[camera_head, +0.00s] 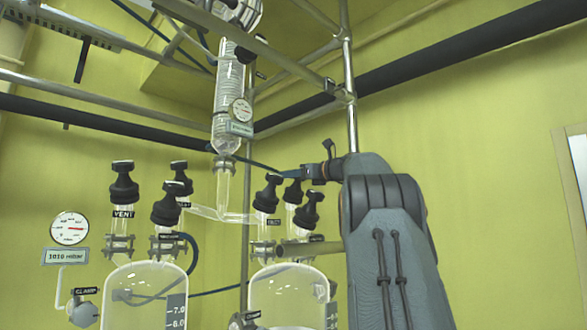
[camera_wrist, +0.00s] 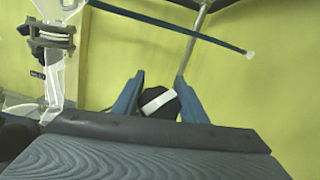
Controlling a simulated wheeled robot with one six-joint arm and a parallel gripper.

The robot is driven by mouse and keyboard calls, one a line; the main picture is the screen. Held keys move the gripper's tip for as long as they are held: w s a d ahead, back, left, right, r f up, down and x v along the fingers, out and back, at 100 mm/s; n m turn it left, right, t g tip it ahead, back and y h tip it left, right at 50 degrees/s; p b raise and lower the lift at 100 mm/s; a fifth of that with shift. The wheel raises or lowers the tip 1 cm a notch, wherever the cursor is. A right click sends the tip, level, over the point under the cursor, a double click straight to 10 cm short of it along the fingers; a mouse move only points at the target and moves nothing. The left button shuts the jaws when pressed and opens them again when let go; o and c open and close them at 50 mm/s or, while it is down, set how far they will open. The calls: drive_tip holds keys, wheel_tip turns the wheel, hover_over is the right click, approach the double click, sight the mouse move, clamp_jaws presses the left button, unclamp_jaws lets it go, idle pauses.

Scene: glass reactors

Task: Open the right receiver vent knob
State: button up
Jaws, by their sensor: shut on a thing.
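The right receiver (camera_head: 288,290) is a clear glass vessel with several black knobs on its top. Its left knob (camera_head: 268,194) has a small label below that is too small to read surely. A second knob (camera_head: 293,192) stands behind, and a third (camera_head: 308,211) is at the right. My gripper (camera_head: 286,173) reaches in from the right at the tops of the left and back knobs. In the wrist view, its blue fingers (camera_wrist: 158,92) are shut on a black knob with a white stripe (camera_wrist: 158,102). I cannot tell surely which knob it is.
The left receiver (camera_head: 145,290) has its own black knobs, one labelled VENT (camera_head: 123,182). A glass column with a gauge (camera_head: 241,110) hangs above and between the receivers. Metal frame bars (camera_head: 350,120) and a dark pipe (camera_head: 460,50) run behind my arm. Open wall lies at the right.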

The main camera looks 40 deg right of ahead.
drive_tip(key=shift+a+f+n+y+p, duration=0.1)
drive_tip(key=shift+n+y+p, duration=0.4)
drive_tip(key=shift+y+p, duration=0.1)
drive_tip(key=o, duration=1.1)
drive_tip(key=shift+c, duration=0.2)
wheel_tip(320, 180, up, 10)
drive_tip(key=p, duration=0.6)
